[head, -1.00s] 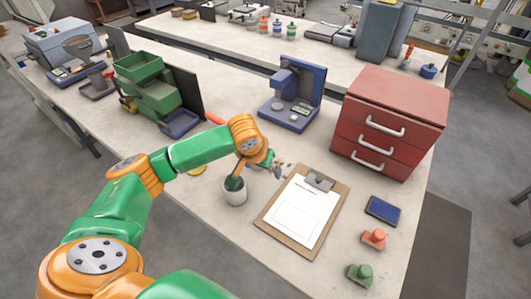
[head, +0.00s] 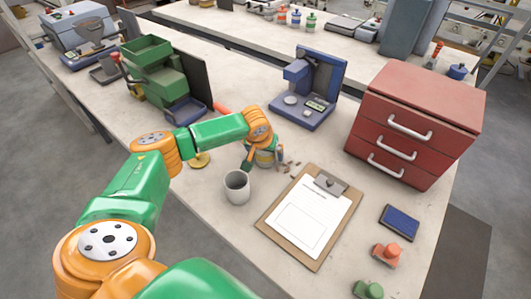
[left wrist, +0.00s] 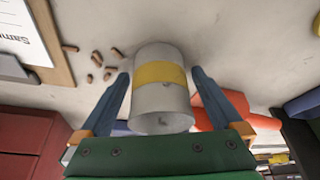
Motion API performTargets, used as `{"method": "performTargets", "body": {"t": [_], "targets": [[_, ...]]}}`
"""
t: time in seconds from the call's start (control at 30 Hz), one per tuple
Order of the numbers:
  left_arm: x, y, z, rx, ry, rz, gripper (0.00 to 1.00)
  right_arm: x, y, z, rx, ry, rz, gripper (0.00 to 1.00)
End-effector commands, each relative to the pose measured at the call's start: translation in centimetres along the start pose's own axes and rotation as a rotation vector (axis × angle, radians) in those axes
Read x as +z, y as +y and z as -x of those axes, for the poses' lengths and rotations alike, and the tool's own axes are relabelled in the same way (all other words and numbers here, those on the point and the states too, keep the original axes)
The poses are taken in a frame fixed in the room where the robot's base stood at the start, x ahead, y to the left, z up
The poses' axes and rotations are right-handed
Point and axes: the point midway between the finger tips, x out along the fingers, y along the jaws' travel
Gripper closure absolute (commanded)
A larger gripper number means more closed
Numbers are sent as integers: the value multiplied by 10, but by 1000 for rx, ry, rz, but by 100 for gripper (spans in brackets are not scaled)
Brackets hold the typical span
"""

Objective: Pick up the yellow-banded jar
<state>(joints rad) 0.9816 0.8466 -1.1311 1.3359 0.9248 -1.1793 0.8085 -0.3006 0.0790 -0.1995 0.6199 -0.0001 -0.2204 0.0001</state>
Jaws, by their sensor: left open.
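The yellow-banded jar is a pale grey cylinder with a yellow band (left wrist: 160,73). In the left wrist view it stands between the two blue fingers of my left gripper (left wrist: 159,80), which is open around it. A narrow gap seems to show beside the jar at each finger. My right gripper is not in view.
A yellow disc (head: 199,160) lies to the left. A blue machine (head: 311,90) stands behind.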

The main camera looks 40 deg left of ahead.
Motion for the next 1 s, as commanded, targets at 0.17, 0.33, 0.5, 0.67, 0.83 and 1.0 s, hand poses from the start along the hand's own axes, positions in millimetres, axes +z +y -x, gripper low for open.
{"method": "performTargets", "body": {"t": [0.17, 0.33, 0.5, 0.67, 0.83, 1.0], "targets": [[0, 0, 0, 0, 0, 0, 32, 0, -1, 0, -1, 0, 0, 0], [0, 0, 0, 0, 0, 0, 78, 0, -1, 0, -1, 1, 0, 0], [0, 0, 1, 0, 1, 0, 100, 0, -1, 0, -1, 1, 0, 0], [0, 0, 1, 0, 0, 0, 100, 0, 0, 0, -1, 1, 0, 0], [-5, 0, 11, 2, 2, 1, 100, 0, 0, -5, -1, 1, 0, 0], [-6, -8, 54, 0, 4, -2, 100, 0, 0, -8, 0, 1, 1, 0]]}}
